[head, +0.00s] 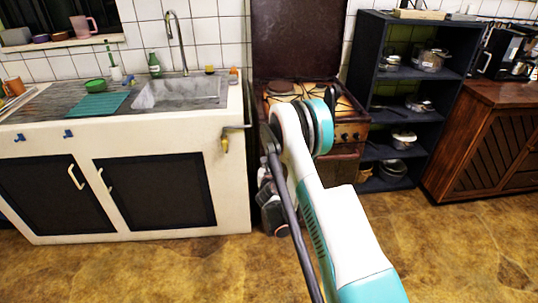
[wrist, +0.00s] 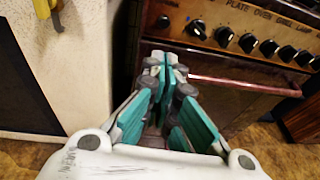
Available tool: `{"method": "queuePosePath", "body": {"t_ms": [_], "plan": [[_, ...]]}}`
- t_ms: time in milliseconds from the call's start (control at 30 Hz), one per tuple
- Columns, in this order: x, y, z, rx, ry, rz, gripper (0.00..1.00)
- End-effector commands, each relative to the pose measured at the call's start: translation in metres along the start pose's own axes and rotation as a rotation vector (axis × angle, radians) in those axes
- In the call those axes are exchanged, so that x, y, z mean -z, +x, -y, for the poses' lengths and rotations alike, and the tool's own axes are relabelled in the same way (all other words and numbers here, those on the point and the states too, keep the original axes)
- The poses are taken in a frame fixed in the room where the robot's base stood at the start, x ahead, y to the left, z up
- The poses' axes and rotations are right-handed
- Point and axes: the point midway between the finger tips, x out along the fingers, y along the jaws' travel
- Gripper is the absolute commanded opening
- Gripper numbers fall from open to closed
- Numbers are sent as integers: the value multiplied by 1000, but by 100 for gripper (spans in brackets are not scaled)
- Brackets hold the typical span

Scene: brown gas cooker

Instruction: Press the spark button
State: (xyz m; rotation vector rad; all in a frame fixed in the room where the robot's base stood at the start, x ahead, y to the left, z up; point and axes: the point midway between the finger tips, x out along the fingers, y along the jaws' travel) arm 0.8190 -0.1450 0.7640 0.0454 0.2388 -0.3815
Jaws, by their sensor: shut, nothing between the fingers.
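The brown gas cooker (head: 345,135) stands in the middle of the head view, partly hidden behind my arm. In the head view my arm largely hides the gripper.
A red oven door handle (wrist: 245,86) runs right of my gripper. A dark shelf (head: 405,100) stands right of the cooker. The floor in front is clear.

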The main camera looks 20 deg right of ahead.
Motion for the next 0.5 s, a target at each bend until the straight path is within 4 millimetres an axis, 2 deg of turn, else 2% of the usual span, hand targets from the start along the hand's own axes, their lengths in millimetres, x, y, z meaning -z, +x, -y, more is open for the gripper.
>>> {"method": "queuePosePath", "body": {"t_ms": [233, 500], "plan": [[-4, 22, 0, 0, 1, 0, 0], [3, 79, 1, 1, 2, 0, 0]]}}
